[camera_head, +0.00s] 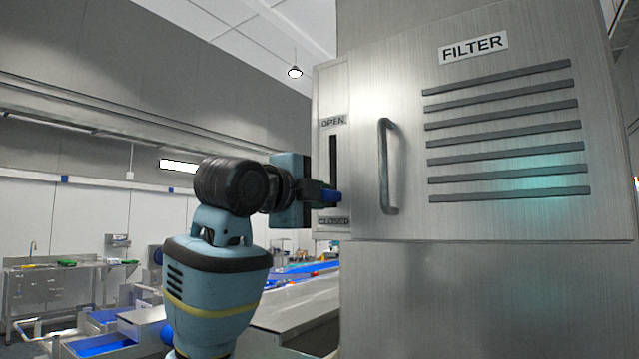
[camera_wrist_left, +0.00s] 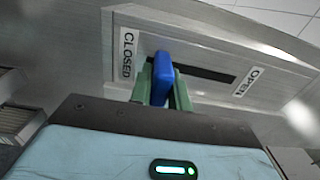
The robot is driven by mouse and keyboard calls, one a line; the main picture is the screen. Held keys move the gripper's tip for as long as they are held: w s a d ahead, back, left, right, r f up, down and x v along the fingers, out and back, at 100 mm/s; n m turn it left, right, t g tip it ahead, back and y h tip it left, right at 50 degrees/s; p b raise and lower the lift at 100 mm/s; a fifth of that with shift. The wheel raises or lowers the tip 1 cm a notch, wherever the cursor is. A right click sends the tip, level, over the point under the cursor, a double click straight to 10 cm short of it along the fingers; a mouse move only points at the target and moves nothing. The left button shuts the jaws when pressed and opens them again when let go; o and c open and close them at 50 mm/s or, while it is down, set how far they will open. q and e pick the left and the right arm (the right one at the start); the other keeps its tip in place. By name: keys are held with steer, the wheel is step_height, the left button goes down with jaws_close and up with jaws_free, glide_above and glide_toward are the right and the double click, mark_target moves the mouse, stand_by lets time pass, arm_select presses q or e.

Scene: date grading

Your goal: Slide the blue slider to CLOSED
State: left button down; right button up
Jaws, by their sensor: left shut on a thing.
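The blue slider (camera_head: 330,196) sits near the lower end of a dark vertical slot (camera_head: 333,158) on the metal cabinet's side panel. The OPEN label (camera_head: 333,121) is above the slot and the CLOSED label (camera_head: 334,220) is just below the slider. My left gripper (camera_head: 322,194) is shut on the slider. In the left wrist view the blue slider (camera_wrist_left: 162,78) stands between the green fingers of the left gripper (camera_wrist_left: 161,88), at the slot end beside the CLOSED label (camera_wrist_left: 127,53). The OPEN label (camera_wrist_left: 249,81) is at the other end. My right gripper is not in view.
The filter door (camera_head: 400,100) with a vertical handle (camera_head: 387,166) and dark slats is right of the slot. Blue conveyors (camera_head: 310,267) and a metal bench (camera_head: 60,285) stand farther back. The air left of the cabinet is clear apart from my arm.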

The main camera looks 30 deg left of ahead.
arm_select(q)
steer(key=shift+w+f, duration=0.15)
steer(key=shift+f, duration=0.15)
steer(key=c, duration=1.7)
jaws_free()
steer(key=shift+d, duration=0.1)
steer(key=shift+c, duration=0.2)
steer(key=o, duration=0.4)
steer(key=shift+r, duration=0.1)
steer(key=shift+s, duration=0.7)
steer(key=s, duration=0.6)
steer(key=shift+s+a, duration=0.3)
steer(key=shift+a, duration=0.1)
